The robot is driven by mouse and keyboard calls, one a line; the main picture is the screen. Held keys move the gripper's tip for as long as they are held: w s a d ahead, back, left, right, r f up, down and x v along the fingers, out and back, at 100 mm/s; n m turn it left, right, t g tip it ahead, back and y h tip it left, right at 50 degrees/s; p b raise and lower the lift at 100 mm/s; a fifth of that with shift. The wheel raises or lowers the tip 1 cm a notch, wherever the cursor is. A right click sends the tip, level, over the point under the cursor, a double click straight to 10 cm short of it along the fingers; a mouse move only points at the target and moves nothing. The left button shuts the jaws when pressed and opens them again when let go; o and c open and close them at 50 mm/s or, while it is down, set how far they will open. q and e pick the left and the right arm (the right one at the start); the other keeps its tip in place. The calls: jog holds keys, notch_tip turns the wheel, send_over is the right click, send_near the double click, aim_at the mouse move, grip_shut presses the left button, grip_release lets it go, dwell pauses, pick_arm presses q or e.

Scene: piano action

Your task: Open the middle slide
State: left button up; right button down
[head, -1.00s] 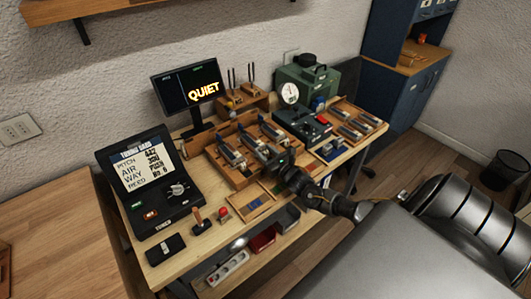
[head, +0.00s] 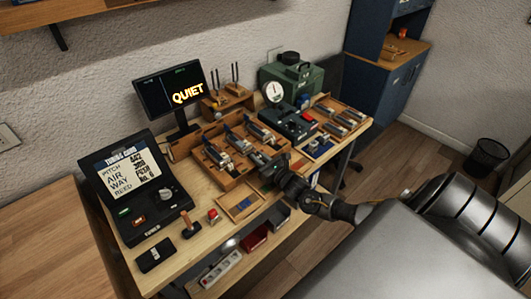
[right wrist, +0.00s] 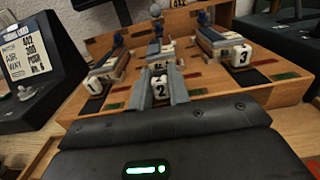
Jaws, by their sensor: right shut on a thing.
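The middle slide, marked 2 (right wrist: 160,90), is in the wooden reed box (head: 237,183) on the bench. In the right wrist view it lies between the slides marked 1 (right wrist: 95,85) and 3 (right wrist: 240,56). My right gripper (right wrist: 160,76) has a grey finger on each side of the white block with the 2 and is shut on it. In the head view, the right gripper (head: 267,166) is at the box's front edge, and its hand hides part of the contact. I cannot tell how far the slide is drawn out. My left gripper is not in view.
A tuning card console (head: 131,192) and a monitor reading QUIET (head: 170,98) stand at the left and back. A green machine with a dial (head: 298,76) is behind. A small wooden tray (head: 241,206) and a red button (head: 213,215) lie in front of the box.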

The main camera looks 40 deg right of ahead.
jog(key=shift+f, duration=0.1)
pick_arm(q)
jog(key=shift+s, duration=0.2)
pick_arm(e)
jog(key=c, duration=1.3)
grip_release()
jog(key=shift+s, duration=0.1)
jog(key=shift+s, duration=0.25)
jog(key=s, duration=0.3)
jog(key=s+b, duration=0.1)
jog(key=s, duration=0.1)
jog(key=s+b, duration=0.1)
jog(key=s, duration=0.2)
jog(key=shift+s+d, duration=0.3)
jog(key=shift+s, duration=0.05)
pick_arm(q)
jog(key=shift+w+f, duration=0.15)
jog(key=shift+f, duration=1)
pick_arm(e)
jog(key=shift+s, duration=0.75)
